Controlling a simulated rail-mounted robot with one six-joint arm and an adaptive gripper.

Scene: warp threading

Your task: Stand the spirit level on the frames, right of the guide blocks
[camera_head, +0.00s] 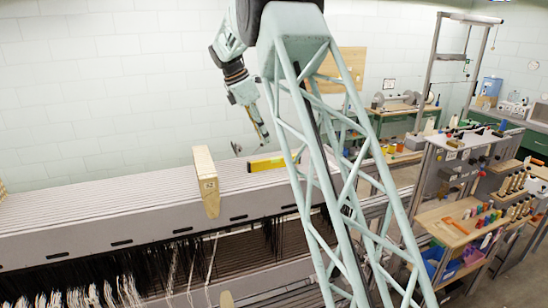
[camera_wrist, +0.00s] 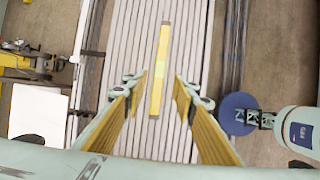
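The yellow spirit level (camera_head: 266,163) rests on the pale ribbed frames (camera_head: 100,205), to the right of a wooden guide block (camera_head: 206,182) in the head view. One end of it is hidden behind my arm there. In the wrist view the level (camera_wrist: 160,70) is a narrow yellow bar with a greenish middle, lying along the frames' slats. My gripper (camera_head: 262,132) is above the level. In the wrist view its two fingers (camera_wrist: 158,90) are wide apart, one on each side of the level's line, with nothing between them touched.
A shelf unit (camera_head: 465,215) with small coloured items stands at the right. A blue disc (camera_wrist: 240,113) sits beside the frames in the wrist view. Black and white threads hang below the frames.

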